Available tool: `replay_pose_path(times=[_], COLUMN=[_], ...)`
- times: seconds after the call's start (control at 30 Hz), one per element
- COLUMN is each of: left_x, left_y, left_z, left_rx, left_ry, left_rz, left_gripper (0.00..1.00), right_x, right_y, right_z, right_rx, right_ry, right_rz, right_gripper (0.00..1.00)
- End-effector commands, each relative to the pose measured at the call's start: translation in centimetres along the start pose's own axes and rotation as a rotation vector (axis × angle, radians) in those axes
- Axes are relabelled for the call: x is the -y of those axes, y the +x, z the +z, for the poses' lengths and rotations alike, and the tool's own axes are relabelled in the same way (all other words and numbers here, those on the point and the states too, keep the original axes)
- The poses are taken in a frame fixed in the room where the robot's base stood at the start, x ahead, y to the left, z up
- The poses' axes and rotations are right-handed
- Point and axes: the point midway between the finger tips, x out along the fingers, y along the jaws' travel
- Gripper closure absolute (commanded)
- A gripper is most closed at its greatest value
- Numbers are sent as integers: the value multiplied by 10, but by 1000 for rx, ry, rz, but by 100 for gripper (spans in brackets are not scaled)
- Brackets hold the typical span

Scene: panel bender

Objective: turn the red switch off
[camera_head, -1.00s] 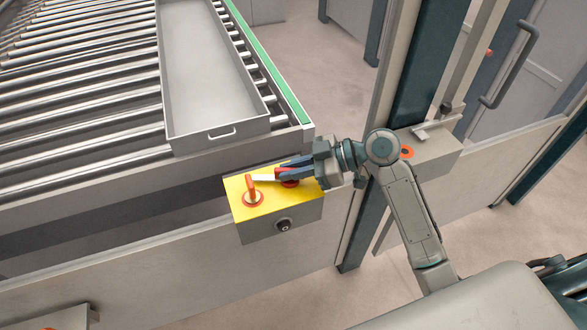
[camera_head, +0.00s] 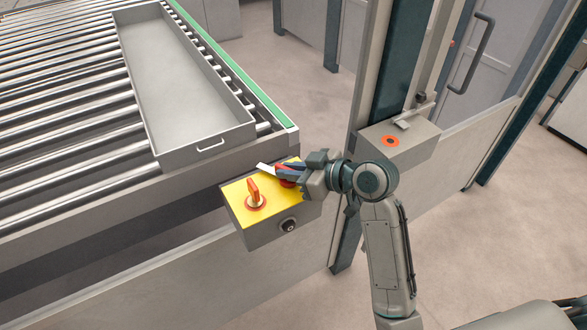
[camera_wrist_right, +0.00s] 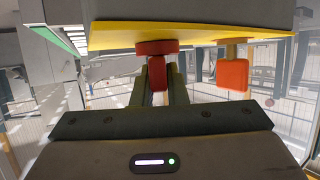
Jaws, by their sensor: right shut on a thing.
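A yellow-topped control box (camera_head: 240,205) is mounted at the corner of the roller table. The red switch (camera_head: 284,180) sits at its right rear, partly hidden by my right gripper (camera_head: 285,171). In the right wrist view the red switch (camera_wrist_right: 158,75) has a round base and a narrow handle, and the fingers of my right gripper (camera_wrist_right: 158,90) are shut on that handle from both sides. An orange switch (camera_head: 254,192) stands on the box just left of the gripper; it also shows in the right wrist view (camera_wrist_right: 233,75), apart from the fingers. My left gripper is not in view.
A key lock (camera_head: 289,225) is on the box's front face. A grey tray (camera_head: 185,80) lies on the rollers behind.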

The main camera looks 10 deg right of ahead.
Motion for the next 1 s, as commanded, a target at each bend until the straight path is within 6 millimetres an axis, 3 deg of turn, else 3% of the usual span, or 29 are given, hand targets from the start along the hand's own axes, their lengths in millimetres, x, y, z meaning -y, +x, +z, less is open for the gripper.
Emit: replay_pose_path(times=[0.17, 0.77, 0.8, 0.87, 1.0], left_x=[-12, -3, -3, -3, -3], left_y=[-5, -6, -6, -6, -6], left_z=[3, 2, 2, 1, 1], left_rx=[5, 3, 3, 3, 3], left_ry=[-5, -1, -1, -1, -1], left_rz=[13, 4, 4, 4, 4], left_gripper=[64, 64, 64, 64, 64], right_x=[1, 1, 1, 1, 1], right_y=[0, 0, 0, 0, 0], right_z=[-2, -1, -1, -1, -1], right_rx=[-5, -4, -4, -4, -3], right_ry=[28, 41, 41, 41, 41], right_rz=[62, 100, 100, 100, 99], right_gripper=[100, 100, 80, 68, 65])
